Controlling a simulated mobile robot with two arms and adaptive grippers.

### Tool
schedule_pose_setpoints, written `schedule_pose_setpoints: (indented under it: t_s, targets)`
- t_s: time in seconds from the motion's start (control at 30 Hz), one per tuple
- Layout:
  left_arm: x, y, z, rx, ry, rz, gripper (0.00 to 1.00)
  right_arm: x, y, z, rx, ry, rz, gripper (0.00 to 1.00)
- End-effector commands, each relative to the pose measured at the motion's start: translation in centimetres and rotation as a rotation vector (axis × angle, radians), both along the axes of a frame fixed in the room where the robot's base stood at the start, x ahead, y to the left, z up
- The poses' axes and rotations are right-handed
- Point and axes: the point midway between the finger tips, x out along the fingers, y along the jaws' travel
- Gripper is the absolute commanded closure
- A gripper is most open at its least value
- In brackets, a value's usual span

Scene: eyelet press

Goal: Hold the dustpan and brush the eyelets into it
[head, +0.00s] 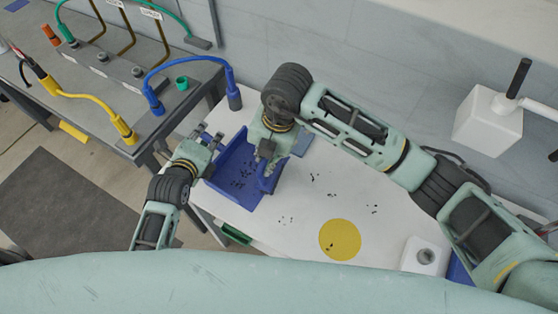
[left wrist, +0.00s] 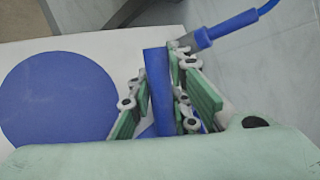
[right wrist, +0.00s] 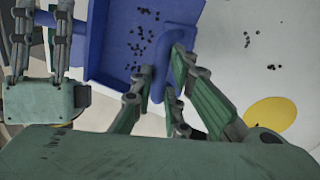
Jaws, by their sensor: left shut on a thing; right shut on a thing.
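The blue dustpan (head: 240,192) lies on the white table, with dark eyelets (right wrist: 138,42) scattered in it. More loose eyelets (head: 314,178) lie on the table to its right. My left gripper (head: 211,138) is at the dustpan's left side, shut on a blue upright part of it (left wrist: 158,80). My right gripper (head: 266,156) is over the dustpan's right side. It is shut on a blue handle (right wrist: 172,103), which looks like the brush. The brush's bristles are hidden, and I cannot tell whether it touches the pan.
A yellow disc (head: 340,240) with a few eyelets on it lies on the table. A white block (head: 424,256) stands right of it. A grey bench (head: 95,88) with coloured hoses is at the left. A white box (head: 488,122) is at the upper right.

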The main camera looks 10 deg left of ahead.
Motion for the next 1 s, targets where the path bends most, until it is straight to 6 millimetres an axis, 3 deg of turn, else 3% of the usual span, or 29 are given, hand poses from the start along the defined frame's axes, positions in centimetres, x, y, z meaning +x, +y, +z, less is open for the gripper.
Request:
schedule_pose_setpoints:
  t_s: [0.37, 0.8, 1.0]
  targets:
    - [0.1, 0.6, 0.0, 0.013, 0.000, 0.005, 1.00, 0.2, -0.3, -0.1, -0.013, 0.005, -0.008, 1.00]
    - [0.1, 0.6, 0.1, 0.013, -0.002, 0.006, 1.00, 0.2, -0.3, 4.8, -0.014, 0.004, -0.008, 1.00]
    - [0.1, 0.6, 0.1, 0.013, -0.003, 0.006, 1.00, 0.1, -0.4, 5.7, -0.015, 0.006, -0.009, 1.00]
